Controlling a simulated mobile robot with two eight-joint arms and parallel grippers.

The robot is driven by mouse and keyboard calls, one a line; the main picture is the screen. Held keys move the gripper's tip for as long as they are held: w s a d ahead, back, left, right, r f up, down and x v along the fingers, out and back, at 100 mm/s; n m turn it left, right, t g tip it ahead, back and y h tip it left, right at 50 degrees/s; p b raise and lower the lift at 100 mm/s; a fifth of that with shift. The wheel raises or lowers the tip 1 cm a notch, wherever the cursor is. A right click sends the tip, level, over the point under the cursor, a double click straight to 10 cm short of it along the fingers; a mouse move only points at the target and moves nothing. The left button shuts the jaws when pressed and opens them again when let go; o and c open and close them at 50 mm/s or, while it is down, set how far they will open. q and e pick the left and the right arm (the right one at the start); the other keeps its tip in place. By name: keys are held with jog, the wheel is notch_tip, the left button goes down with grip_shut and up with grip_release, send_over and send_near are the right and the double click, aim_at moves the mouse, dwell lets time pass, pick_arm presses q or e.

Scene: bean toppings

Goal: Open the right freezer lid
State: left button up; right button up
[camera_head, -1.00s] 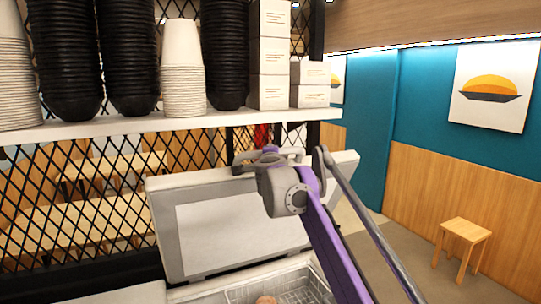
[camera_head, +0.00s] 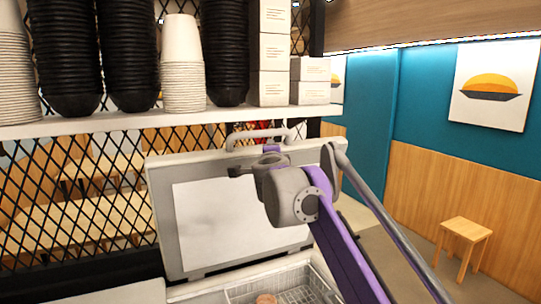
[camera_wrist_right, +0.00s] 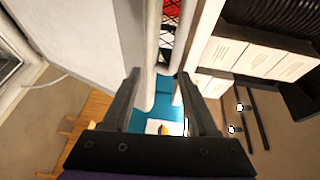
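The right freezer lid (camera_head: 163,210) stands raised and steeply tilted in the middle of the head view, its pale inner panel facing me. Its handle (camera_head: 262,134) shows above the top edge. Below the lid is the open freezer with a wire basket (camera_head: 295,295). My right gripper (camera_head: 240,171) is in front of the lid's upper part, below the handle. In the right wrist view my right gripper (camera_wrist_right: 158,78) has its fingers apart, with pale bar-like parts beyond and between them; contact cannot be told. My left gripper is not in view.
A shelf (camera_head: 140,123) with black bowl stacks, white cup stacks and boxes (camera_head: 270,55) runs above and behind the lid. A black mesh screen (camera_head: 80,180) stands behind. A wooden stool (camera_head: 467,232) stands on clear floor at right.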

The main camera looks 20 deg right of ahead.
jog(key=shift+b+v, duration=0.3)
jog(key=shift+v, duration=2.1)
